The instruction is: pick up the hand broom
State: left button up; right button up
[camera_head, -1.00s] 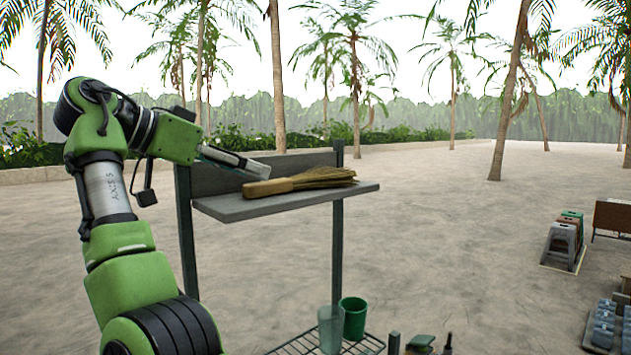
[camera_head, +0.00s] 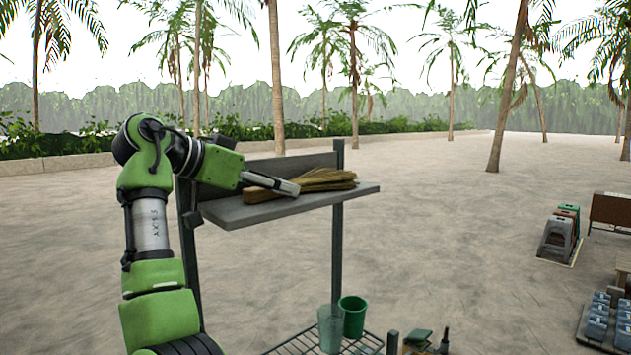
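The hand broom (camera_head: 325,181) lies on the grey upper shelf (camera_head: 285,208) of a dark-framed stand, its straw bristles pointing right.
A green bucket (camera_head: 353,316) and a clear container (camera_head: 331,328) stand on the wire lower rack (camera_head: 300,346). Several stools (camera_head: 558,237) and grey-blue items (camera_head: 600,318) are at the right. A back panel (camera_head: 290,166) rises behind the shelf. Sandy ground is open beyond.

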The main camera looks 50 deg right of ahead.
jog(key=shift+a, duration=0.1)
jog(key=c, duration=0.8)
jog(key=shift+r, duration=0.1)
notch_tip(320, 180, up, 10)
jog(key=shift+f+b, duration=0.1)
jog(key=shift+b, duration=0.35)
